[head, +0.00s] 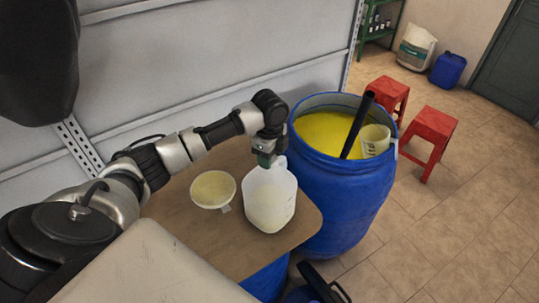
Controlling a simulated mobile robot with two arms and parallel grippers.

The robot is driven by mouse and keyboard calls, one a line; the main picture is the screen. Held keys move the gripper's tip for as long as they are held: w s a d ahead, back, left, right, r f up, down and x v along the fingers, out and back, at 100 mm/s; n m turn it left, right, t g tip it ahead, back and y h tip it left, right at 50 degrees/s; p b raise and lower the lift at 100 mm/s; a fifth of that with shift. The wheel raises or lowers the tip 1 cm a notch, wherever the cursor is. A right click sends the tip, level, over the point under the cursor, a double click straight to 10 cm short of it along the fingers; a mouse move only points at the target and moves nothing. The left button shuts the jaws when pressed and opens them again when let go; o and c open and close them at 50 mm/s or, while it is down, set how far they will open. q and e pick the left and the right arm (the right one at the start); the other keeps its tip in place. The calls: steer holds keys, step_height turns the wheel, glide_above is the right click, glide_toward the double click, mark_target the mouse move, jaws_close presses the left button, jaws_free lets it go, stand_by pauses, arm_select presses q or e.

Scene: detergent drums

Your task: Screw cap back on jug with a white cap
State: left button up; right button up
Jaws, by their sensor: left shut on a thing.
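A whitish translucent jug (270,203) stands upright on the brown table (180,225), near its right end. My left gripper (266,160) comes in from the left and points down at the top of the jug. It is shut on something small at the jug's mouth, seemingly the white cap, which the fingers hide. I cannot tell how the cap sits on the neck. My right gripper is not in view.
A shallow bowl or strainer (213,190) lies left of the jug. A large blue drum (345,205) of yellow liquid, holding a dark stick (358,125) and a pale measuring jug (375,140), stands close behind right. Red stools (430,130) stand beyond; the floor at right is clear.

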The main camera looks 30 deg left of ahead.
arm_select(q)
steer(key=m, duration=0.2)
steer(key=shift+f+m, duration=0.1)
steer(key=shift+m, duration=0.3)
steer(key=o, duration=1.5)
steer(key=shift+r, duration=4.05)
